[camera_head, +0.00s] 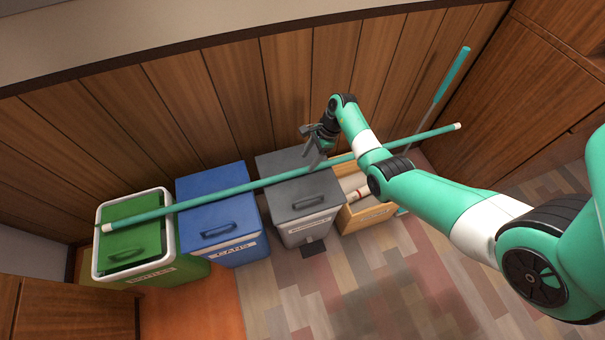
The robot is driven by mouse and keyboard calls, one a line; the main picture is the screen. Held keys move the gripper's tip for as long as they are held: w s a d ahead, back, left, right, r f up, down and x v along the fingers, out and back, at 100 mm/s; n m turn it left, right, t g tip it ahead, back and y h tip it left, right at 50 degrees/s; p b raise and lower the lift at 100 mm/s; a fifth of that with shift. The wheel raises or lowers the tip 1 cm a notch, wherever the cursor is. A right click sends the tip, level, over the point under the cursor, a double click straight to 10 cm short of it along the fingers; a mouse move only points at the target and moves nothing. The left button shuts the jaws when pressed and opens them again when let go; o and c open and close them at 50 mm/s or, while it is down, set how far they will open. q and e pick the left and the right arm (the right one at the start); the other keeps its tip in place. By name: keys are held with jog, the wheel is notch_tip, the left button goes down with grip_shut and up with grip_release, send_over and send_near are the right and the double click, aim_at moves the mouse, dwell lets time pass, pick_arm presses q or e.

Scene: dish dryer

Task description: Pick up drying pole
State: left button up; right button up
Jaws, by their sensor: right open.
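The drying pole is a long, thin teal pole (240,189) with pale end caps. It lies across the tops of the bins, from the green bin on the left, and its right end sticks out past the wooden box. My right gripper (315,148) is open above the pole, near its middle, over the grey bin. One finger overlaps the pole in the picture; I cannot tell whether they touch. My right arm hides a short part of the pole. My left gripper is not in view.
A green bin (133,262), a blue bin (218,215), a grey bin (304,195) and a wooden box (375,215) stand in a row along the wood-panelled wall. A teal-handled stick (452,76) leans at the right. The patchwork floor (350,290) in front is clear.

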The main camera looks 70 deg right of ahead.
aim_at(304, 169)
jog(key=b+x, duration=0.4)
jog(key=shift+s+d+f, duration=0.1)
jog(key=shift+f, duration=0.4)
jog(key=shift+f+b, duration=0.2)
jog(key=shift+b, duration=0.1)
jog(key=shift+r, duration=0.15)
grip_shut()
dwell(0.5)
